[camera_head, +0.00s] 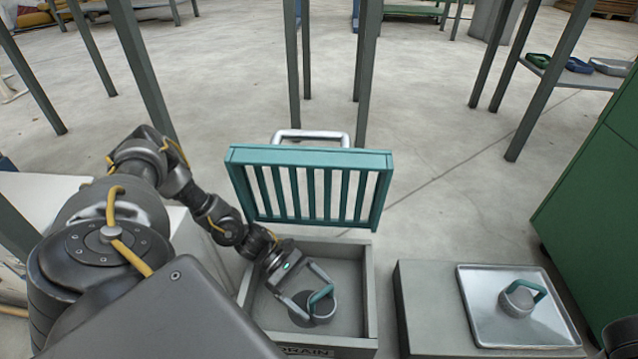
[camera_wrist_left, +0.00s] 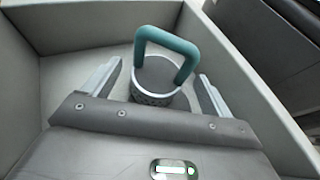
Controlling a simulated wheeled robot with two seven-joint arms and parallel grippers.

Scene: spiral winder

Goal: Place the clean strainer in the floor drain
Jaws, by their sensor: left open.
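The floor drain is a grey box (camera_head: 371,300) marked "DRAIN" on its front, with its teal slatted grate (camera_head: 310,156) raised at the back. A dark grey strainer (camera_head: 318,309) with a teal loop handle sits inside the box; it also shows in the left wrist view (camera_wrist_left: 160,82). My left gripper (camera_head: 317,296) is open inside the box, its fingers on either side of this strainer, with visible gaps in the wrist view. A second, lighter grey strainer (camera_head: 517,301) with a teal handle sits on a metal tray (camera_head: 480,325) at the right.
The tray lies on a low grey block (camera_head: 428,300) right of the drain, with a narrow gap between. A green cabinet (camera_head: 590,200) bounds the right side. Table legs (camera_head: 368,70) stand behind the grate. A shelf at the upper right holds several handled items (camera_head: 578,65).

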